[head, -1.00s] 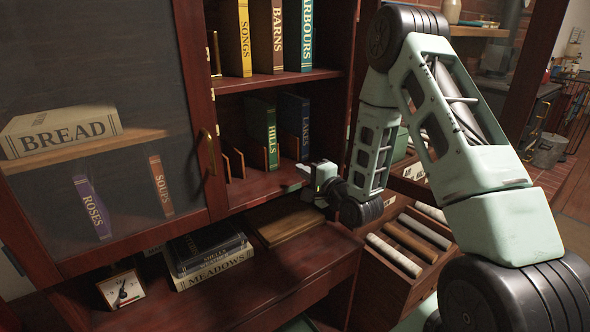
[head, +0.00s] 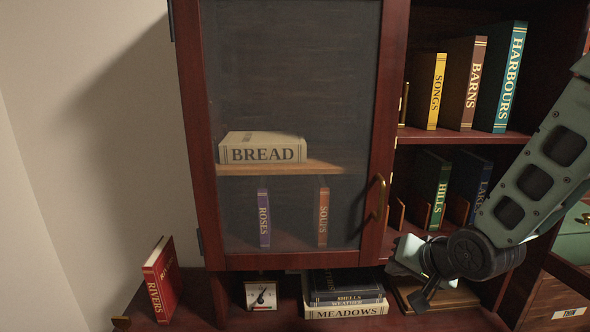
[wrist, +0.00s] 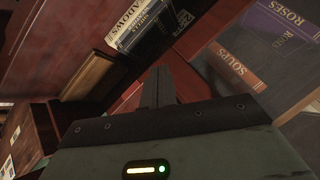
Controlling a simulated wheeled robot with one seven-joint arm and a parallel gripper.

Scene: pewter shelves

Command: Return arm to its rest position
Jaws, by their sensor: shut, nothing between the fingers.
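My gripper (head: 420,301) hangs at the lower right of the head view, in front of the cabinet's open right section and just above the lower ledge. My arm comes down to it from the right edge. In the wrist view the two dark fingers (wrist: 157,86) lie together, shut and empty. They point toward the cabinet, with the Meadows book stack (wrist: 143,27) ahead and the Soups book (wrist: 238,67) to the right behind the glass.
The closed glass door (head: 290,110) has a brass handle (head: 380,197) left of my arm. Bread (head: 263,148) lies behind it. Hills (head: 436,190) stands in the open section. A clock (head: 261,295), the Meadows book (head: 345,311) and Rivers (head: 162,280) are on the lower ledge.

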